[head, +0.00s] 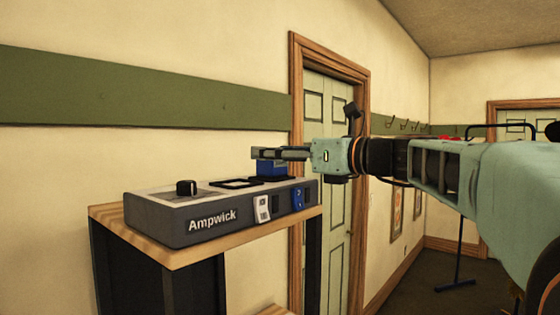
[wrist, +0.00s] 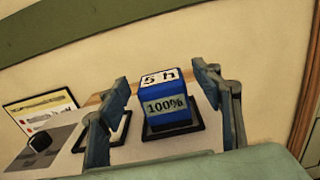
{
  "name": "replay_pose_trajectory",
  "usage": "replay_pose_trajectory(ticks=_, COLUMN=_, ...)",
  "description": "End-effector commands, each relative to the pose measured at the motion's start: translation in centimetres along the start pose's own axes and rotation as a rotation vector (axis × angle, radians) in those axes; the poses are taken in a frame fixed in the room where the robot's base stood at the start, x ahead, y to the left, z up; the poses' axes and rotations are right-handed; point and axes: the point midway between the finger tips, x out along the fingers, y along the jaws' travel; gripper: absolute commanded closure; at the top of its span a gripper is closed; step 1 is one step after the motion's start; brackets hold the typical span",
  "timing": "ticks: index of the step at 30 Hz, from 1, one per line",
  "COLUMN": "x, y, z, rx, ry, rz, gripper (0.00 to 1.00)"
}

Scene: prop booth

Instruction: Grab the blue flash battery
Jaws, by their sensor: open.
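The blue flash battery (wrist: 170,120) stands upright in a black-framed bay of the charger. In the wrist view its top label reads "5 h" and its front label "100%". It also shows in the head view (head: 272,170), partly hidden by my gripper. My gripper (wrist: 162,78) is open, with one finger to each side of the battery in the wrist view. In the head view my gripper (head: 262,153) reaches in from the right at the height of the battery's top. I cannot tell whether a finger touches it.
The grey "Ampwick" charger (head: 160,228) sits on a wood-topped stand (head: 180,256). It has a black knob (head: 187,187), an empty framed bay (head: 236,184) left of the battery and small white and blue front panels. A wall is close behind; a green door (head: 335,200) stands beyond.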

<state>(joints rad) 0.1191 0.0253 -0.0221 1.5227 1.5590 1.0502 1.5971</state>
Motion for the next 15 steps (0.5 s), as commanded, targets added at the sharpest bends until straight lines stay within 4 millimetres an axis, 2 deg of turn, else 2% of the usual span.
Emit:
replay_pose_trajectory(ticks=3, x=1.25, y=-0.01, z=0.05, rx=0.0, ry=0.001, rz=0.001, gripper=0.41)
replay_pose_trajectory(ticks=11, x=1.48, y=-0.02, z=-0.06, rx=-0.001, ry=0.0, rz=0.0, gripper=0.41)
replay_pose_trajectory(ticks=15, x=1.46, y=-0.03, z=-0.06, rx=-0.001, ry=0.0, rz=-0.001, gripper=0.55)
